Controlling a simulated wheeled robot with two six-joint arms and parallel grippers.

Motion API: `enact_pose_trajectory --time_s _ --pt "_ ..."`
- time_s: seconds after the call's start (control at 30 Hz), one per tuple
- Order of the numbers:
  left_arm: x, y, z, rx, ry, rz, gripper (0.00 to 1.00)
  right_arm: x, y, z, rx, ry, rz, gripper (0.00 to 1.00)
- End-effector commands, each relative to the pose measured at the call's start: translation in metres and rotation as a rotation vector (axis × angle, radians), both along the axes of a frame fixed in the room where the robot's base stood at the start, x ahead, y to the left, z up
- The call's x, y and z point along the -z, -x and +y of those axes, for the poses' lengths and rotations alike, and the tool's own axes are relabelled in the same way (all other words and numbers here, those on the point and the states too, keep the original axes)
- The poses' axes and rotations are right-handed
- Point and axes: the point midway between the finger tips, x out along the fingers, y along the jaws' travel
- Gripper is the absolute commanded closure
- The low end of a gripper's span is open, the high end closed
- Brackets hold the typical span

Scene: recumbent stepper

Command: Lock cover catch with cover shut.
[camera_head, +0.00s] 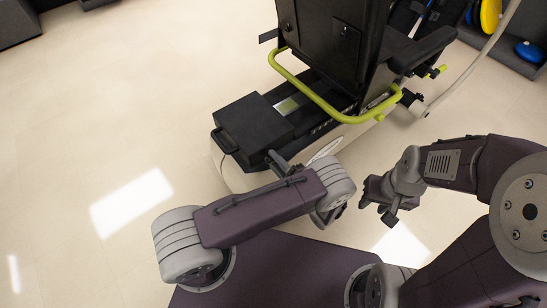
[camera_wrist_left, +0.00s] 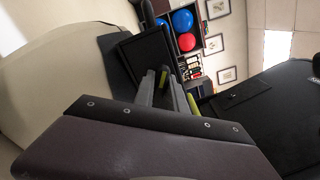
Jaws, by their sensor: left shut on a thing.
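The black cover (camera_head: 252,128) is a box-like lid at the rear of the recumbent stepper, behind the seat. It looks flat and shut in the head view. A dark panel, likely this cover, also shows in the left wrist view (camera_wrist_left: 150,55). My left gripper (camera_head: 272,157) is at the cover's near right side, its fingers close together on a small part, seemingly the cover catch. The fingers hide that part, so its position cannot be told. My left fingers also show in the left wrist view (camera_wrist_left: 160,90). My right gripper (camera_head: 374,209) is open and empty, away from the stepper.
A lime-green handlebar (camera_head: 318,98) curves behind the black seat back (camera_head: 335,40), close to the cover's far right. A dark loop handle (camera_head: 222,142) is on the cover's left side. The floor (camera_head: 100,120) at the left is clear. Shelves with coloured balls (camera_wrist_left: 186,42) stand beyond.

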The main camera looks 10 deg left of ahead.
Motion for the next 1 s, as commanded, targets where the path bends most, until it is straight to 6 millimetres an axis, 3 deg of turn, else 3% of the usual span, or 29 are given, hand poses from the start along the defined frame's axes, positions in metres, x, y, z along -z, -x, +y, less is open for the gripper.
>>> enact_pose_trajectory --time_s 1.0 --pt "0.001 0.0 0.0 0.001 -0.538 0.693 1.0 -0.015 0.0 0.0 0.0 0.0 0.0 0.64"
